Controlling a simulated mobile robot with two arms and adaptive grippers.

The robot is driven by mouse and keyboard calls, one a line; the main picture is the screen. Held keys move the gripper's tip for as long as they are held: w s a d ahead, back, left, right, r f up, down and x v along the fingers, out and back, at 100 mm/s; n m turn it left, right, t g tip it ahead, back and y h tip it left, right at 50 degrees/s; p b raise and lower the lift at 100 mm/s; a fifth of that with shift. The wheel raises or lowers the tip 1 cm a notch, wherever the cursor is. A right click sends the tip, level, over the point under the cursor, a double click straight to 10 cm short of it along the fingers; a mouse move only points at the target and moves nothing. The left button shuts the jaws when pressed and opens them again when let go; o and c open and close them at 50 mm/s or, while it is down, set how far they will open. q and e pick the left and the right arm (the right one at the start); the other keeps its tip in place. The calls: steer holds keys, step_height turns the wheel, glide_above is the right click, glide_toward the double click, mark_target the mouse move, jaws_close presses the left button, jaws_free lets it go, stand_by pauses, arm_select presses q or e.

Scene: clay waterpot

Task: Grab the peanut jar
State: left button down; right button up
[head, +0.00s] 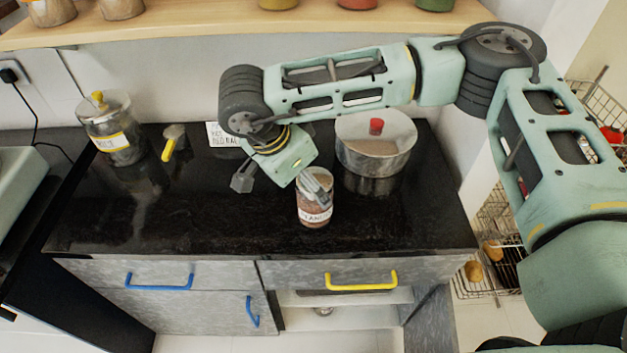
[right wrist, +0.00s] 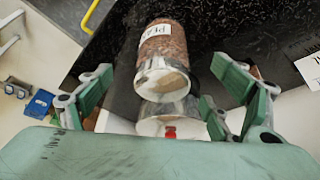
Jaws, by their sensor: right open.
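The peanut jar (head: 314,212) stands upright on the black counter, filled with brown contents and bearing a white label whose text is partly hidden. In the right wrist view the jar (right wrist: 164,45) shows its silver lid and lies between the two spread fingers, with gaps on both sides. My right gripper (head: 281,187) is open and empty, just above and left of the jar, with one finger overlapping the jar's top in the head view. The open fingers also show in the right wrist view (right wrist: 163,72). My left gripper is not in view.
A steel pot (head: 376,155) with a red knob stands close behind and right of the jar. A labelled glass jar (head: 112,135) and a yellow-handled item (head: 172,142) stand at the left. A white card (head: 215,136) is behind my gripper. The counter's (head: 200,220) front left is clear.

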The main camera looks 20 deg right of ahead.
steer(key=shift+d+r, duration=0.1)
steer(key=shift+d, duration=0.2)
steer(key=shift+d+f, duration=0.1)
steer(key=shift+f, duration=0.15)
steer(key=x, duration=0.2)
steer(key=p+x, duration=0.1)
steer(key=x, duration=0.1)
steer(key=p+x, duration=0.1)
steer(key=x, duration=0.2)
steer(key=shift+w+r, duration=0.1)
steer(key=shift+w, duration=0.3)
steer(key=shift+c, duration=0.6)
steer(key=shift+r, duration=0.1)
steer(key=c, duration=1.5)
